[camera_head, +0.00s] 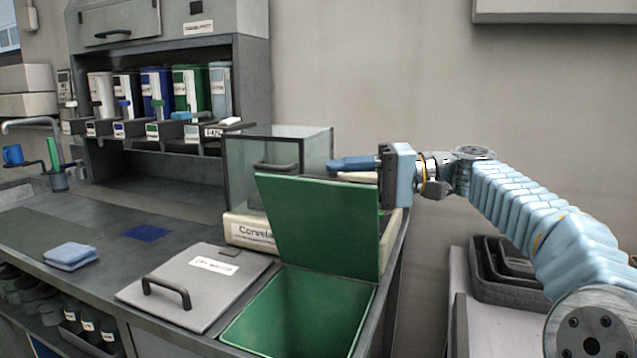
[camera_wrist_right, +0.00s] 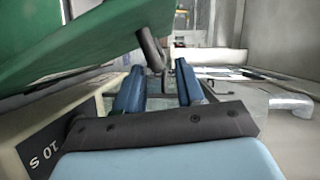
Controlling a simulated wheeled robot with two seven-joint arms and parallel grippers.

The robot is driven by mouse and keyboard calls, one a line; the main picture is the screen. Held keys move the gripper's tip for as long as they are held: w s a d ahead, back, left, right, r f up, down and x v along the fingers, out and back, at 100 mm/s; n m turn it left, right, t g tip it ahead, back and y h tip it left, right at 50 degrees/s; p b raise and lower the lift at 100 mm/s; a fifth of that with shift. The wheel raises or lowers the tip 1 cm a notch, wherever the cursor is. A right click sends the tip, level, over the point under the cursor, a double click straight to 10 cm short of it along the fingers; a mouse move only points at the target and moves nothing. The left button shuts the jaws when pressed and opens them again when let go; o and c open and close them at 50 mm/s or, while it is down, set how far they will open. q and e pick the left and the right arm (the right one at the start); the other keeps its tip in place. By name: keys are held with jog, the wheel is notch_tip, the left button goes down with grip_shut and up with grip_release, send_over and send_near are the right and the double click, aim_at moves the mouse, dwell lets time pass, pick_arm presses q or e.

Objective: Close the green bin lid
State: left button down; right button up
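The green bin lid (camera_head: 325,222) stands raised and tilted at the back edge of the open green bin (camera_head: 300,312), which looks empty. A dark handle (camera_head: 275,167) shows at the lid's top edge. My right gripper (camera_head: 340,164) is behind the lid's top right corner, its blue fingers pointing left above the edge. In the right wrist view the fingers (camera_wrist_right: 158,88) are apart with a gap between them. The lid (camera_wrist_right: 80,45) fills the upper left there, and its handle (camera_wrist_right: 150,48) shows beyond the fingertips. I see no contact with the lid. My left gripper is not in view.
A glass-walled box on a scale-like base (camera_head: 250,233) stands behind the lid. A grey closed lid (camera_head: 200,283) with a handle lies left of the bin. Blue cloths (camera_head: 71,256) lie farther left. Dark stacked trays (camera_head: 505,270) stand at right.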

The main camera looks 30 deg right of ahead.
aim_at(320, 181)
jog(key=x, duration=0.4)
grip_shut()
dwell(0.4)
